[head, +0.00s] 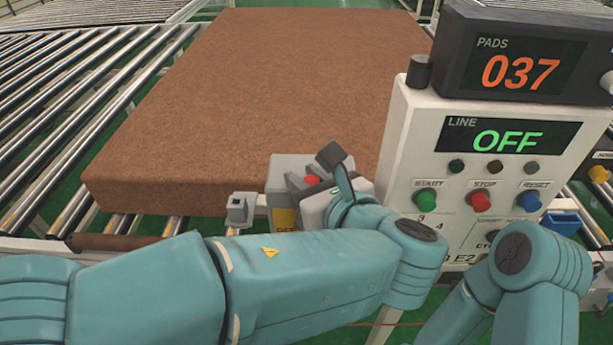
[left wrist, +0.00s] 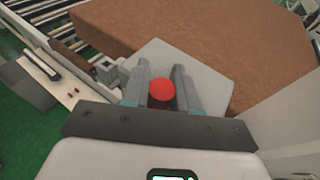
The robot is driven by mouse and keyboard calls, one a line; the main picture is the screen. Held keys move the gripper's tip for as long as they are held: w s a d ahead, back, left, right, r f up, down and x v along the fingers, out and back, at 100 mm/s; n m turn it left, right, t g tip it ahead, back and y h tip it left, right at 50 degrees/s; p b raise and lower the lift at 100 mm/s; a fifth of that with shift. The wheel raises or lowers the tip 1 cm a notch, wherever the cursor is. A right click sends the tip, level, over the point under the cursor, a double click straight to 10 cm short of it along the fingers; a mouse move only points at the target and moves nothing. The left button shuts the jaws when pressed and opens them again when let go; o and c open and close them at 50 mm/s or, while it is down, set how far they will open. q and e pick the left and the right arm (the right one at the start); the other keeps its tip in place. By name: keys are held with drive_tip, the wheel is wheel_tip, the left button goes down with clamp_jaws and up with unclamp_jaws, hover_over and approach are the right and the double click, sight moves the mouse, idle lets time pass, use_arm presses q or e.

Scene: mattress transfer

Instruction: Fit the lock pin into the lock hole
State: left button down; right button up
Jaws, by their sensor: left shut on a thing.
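The lock pin shows as a round red knob (left wrist: 161,91) in the left wrist view, between the two grey fingers of my left gripper (left wrist: 160,80). A small part of the red knob (head: 312,180) also shows in the head view. My left gripper (head: 314,186) is shut on it, over a grey box (head: 284,165) with a yellow label. The pin's shaft is hidden. A small grey bracket (head: 240,207) with a dark opening, which looks like the lock hole, stands left of the box. It also shows in the left wrist view (left wrist: 107,72). My right gripper is out of view.
A large brown mattress pad (head: 270,75) lies on the roller conveyor (head: 80,85) behind my gripper. A white control panel (head: 400,150) reading OFF stands close on the right, with a counter display (head: 525,70) above it. My right forearm is below the panel.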

use_arm(q)
drive_tip(key=shift+f, duration=0.3)
drive_tip(key=c, duration=0.8)
unclamp_jaws()
drive_tip(key=shift+f, duration=0.1)
drive_tip(key=shift+s+d, duration=0.1)
drive_tip(key=shift+s, duration=0.05)
